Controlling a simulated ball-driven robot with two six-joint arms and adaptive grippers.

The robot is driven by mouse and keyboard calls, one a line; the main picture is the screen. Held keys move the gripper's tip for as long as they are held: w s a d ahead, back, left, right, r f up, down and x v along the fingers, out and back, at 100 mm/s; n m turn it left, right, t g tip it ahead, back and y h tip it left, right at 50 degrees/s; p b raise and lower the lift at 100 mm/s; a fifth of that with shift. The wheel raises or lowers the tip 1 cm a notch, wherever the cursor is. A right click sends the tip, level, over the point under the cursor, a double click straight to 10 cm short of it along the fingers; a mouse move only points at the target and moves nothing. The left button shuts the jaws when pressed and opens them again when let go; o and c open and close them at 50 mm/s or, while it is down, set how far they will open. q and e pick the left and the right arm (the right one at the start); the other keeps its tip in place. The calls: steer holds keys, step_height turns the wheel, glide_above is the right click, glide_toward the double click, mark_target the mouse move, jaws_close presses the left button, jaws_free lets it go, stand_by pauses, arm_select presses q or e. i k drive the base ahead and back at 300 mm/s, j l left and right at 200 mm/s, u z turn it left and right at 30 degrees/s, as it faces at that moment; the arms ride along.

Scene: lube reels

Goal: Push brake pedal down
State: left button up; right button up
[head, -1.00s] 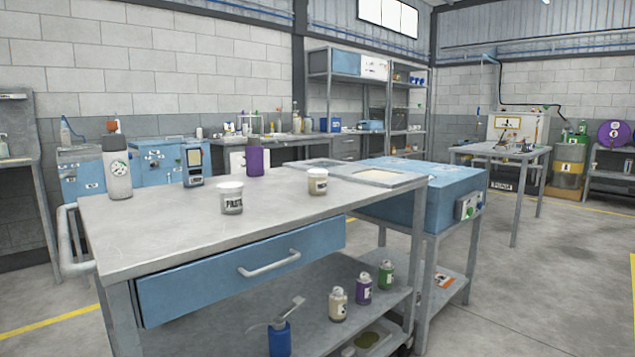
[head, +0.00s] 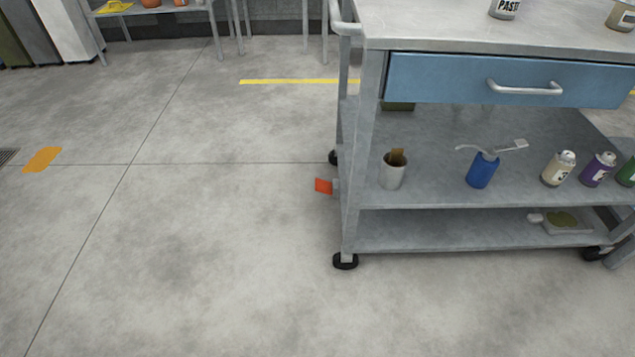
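A small orange-red pedal (head: 323,186) sticks out from the left side of the grey wheeled cart (head: 365,222), low down near the lower shelves. It looks like the brake pedal; its exact angle is too small to tell. A black caster (head: 345,261) stands at the cart's front left corner. Another caster (head: 333,157) shows behind it. Neither of my grippers is in the head view, and nothing touches the pedal.
Open concrete floor (head: 180,250) lies left of and in front of the cart. A bench (head: 150,8) stands at the back left.

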mark_target(323, 187)
steer(key=i+j, duration=0.35)
steer(key=i+j+z, duration=0.1)
steer(key=i+j, duration=0.25)
steer(key=j, duration=0.2)
steer(key=i+j, duration=0.35)
steer(key=j+z, duration=0.05)
steer(key=j, duration=0.05)
